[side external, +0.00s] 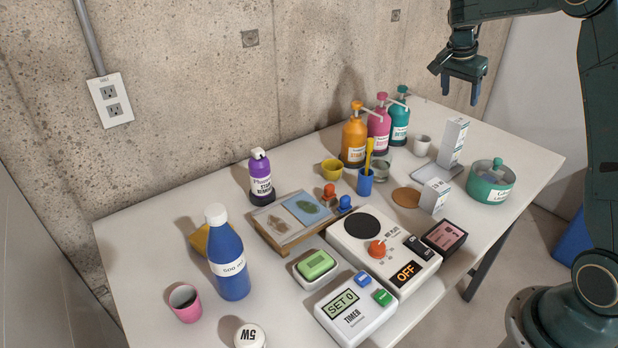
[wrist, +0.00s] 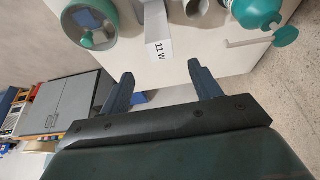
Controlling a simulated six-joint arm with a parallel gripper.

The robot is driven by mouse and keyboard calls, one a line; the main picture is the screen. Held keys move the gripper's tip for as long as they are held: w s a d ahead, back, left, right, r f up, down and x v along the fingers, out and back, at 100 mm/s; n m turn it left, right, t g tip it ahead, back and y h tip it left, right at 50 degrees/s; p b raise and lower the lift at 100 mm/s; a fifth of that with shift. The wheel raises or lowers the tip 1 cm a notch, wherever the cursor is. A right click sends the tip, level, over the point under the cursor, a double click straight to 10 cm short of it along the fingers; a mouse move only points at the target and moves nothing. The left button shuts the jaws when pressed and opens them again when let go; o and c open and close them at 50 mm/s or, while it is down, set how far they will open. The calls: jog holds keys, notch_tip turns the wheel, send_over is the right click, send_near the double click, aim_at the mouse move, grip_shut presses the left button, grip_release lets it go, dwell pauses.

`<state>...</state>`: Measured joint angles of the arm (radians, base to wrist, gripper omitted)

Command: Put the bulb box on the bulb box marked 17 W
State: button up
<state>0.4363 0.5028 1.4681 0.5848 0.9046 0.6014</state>
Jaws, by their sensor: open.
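A tall white bulb box (side external: 453,142) stands upright by a grey tray at the back right of the table. In the wrist view, a white box (wrist: 158,28) reads 11 W and lies beyond the fingertips; it appears to be this tall box. A smaller white bulb box (side external: 434,196) stands in front of it, left of the teal pot; its marking is too small to read. My gripper (side external: 461,95) is open and empty, in the air above the tall box. Its two fingers show apart in the wrist view (wrist: 160,72). I see no readable 17 W mark.
Pump bottles (side external: 399,124) and a white cup (side external: 423,145) stand to the left. The grey tray (side external: 427,173) and a brown coaster (side external: 406,198) lie nearby. A cooker-like device (side external: 384,250) is nearer the front.

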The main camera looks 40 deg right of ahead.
jog(key=s+a+r+n+t, duration=0.1)
jog(key=s+a+r+n, duration=0.2)
jog(key=a, duration=0.3)
jog(key=s+a+r+n+t+y, duration=0.1)
jog(key=s+a+r+n, duration=0.2)
jog(key=a, duration=0.3)
jog(key=s+a+r+n+t, duration=0.1)
jog(key=s+a+r+n, duration=0.2)
jog(key=a, duration=0.3)
jog(key=s+a+f+n+t+y, duration=0.2)
jog(key=s+a+n, duration=0.6)
jog(key=s+a, duration=0.5)
jog(key=s+f+y, duration=0.1)
jog(key=s, duration=0.2)
jog(key=shift+s+a+f+n+t, duration=0.25)
jog(key=shift+s+f+n+t, duration=0.05)
jog(key=shift+f+n, duration=0.1)
